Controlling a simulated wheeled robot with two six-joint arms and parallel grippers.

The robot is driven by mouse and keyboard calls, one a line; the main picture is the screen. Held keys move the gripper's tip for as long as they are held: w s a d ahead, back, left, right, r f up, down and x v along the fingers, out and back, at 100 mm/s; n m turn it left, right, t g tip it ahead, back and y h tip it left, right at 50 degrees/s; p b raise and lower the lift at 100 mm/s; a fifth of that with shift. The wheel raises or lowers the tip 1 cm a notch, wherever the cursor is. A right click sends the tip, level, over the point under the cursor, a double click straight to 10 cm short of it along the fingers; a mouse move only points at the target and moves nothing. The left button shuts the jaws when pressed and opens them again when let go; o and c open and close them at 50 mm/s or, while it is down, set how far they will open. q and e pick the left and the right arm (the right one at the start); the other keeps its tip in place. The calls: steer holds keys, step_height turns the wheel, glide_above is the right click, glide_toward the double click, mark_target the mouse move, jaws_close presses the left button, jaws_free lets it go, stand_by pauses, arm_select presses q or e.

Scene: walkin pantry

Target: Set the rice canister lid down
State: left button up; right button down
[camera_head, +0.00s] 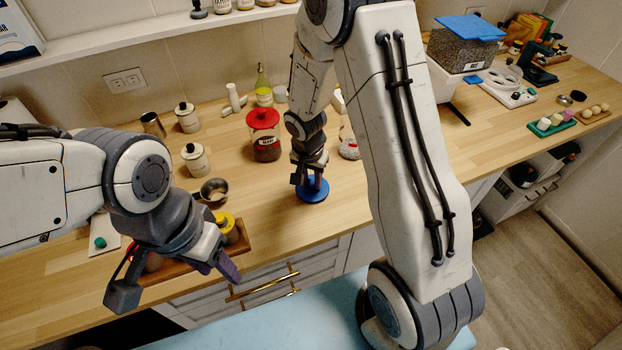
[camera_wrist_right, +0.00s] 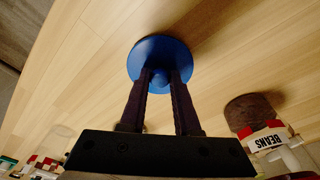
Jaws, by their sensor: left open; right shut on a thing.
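The round blue lid (camera_head: 313,191) is at the wooden counter, below my right gripper (camera_head: 309,182). My right gripper is shut on the lid's knob; the wrist view shows the blue disc (camera_wrist_right: 150,52) beyond the two fingers (camera_wrist_right: 160,80). The lid lies roughly flat, with shadow beside it; I cannot tell whether it touches the wood. A clear jar with whitish contents (camera_head: 349,146), perhaps the rice canister, is partly hidden behind my right arm. My left gripper (camera_head: 176,283) is open and empty, near the counter's front edge.
A red-lidded jar (camera_head: 264,142) stands left of the blue lid. A metal pan (camera_head: 214,189) and a wooden tray with yellow-lidded jars (camera_head: 237,243) are near my left gripper. Bare counter surrounds the lid.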

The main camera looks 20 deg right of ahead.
mark_target(308, 195)
steer(key=shift+f, duration=0.2)
steer(key=c, duration=0.6)
jaws_free()
steer(key=shift+c, duration=0.2)
steer(key=shift+r, duration=0.1)
steer(key=shift+r, duration=0.55)
step_height(308, 195, up, 11)
steer(key=s+a, duration=0.2)
steer(key=s+a+r+n, duration=0.2)
steer(key=s+a+n, duration=0.2)
steer(key=s, duration=0.3)
steer(key=s+a+r+n+g+y, duration=0.1)
steer(key=s+a+r+n, duration=0.1)
steer(key=s+a+n, duration=0.2)
steer(key=s+a+r+n+y, duration=0.1)
steer(key=s+a+n, duration=0.3)
steer(key=s+n, duration=0.4)
steer(key=s, duration=0.2)
steer(key=shift+s+r, duration=0.35)
steer(key=shift+r, duration=0.05)
